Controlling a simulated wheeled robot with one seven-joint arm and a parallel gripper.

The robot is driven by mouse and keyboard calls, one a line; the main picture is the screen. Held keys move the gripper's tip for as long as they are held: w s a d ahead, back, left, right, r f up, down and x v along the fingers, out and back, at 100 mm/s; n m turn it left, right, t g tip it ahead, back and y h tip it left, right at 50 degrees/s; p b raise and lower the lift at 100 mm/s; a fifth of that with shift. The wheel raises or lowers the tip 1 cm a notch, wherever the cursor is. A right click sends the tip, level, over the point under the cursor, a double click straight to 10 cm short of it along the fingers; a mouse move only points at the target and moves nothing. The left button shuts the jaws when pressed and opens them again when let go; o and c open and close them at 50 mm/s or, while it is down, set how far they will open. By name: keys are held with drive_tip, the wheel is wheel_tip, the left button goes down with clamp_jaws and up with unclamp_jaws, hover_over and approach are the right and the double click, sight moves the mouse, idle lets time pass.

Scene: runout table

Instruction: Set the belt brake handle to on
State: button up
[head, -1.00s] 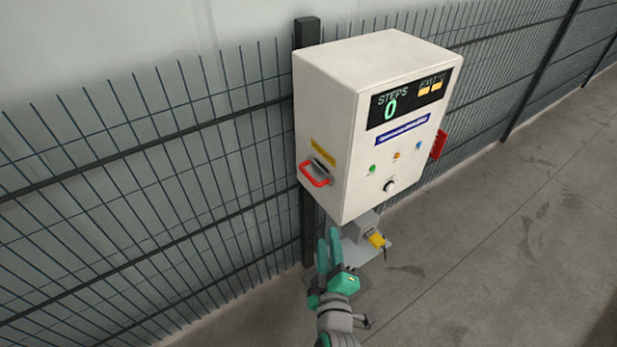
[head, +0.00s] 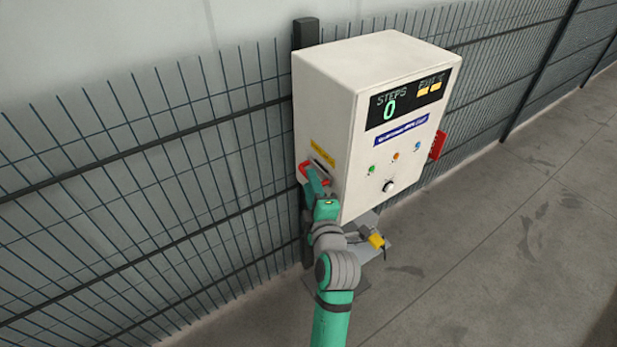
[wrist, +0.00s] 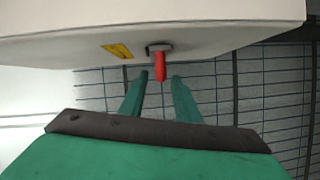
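The belt brake handle is a red handle (head: 306,170) on the left side of a white control box (head: 335,85), under a yellow label (head: 323,152). In the head view my gripper (head: 316,184) is up at this handle and partly hides it. In the wrist view the red handle (wrist: 160,66) sticks out from a dark slot plate. It shows in the gap between my two green fingertips (wrist: 160,77), with space on both sides. The fingers are open. Whether the handle is in depth between the fingers or just beyond them is hard to tell.
A wire mesh fence (head: 150,190) stands behind. A yellow item (head: 376,241) sits below the box.

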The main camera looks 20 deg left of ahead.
drive_tip(key=shift+x, duration=1.7)
clamp_jaws()
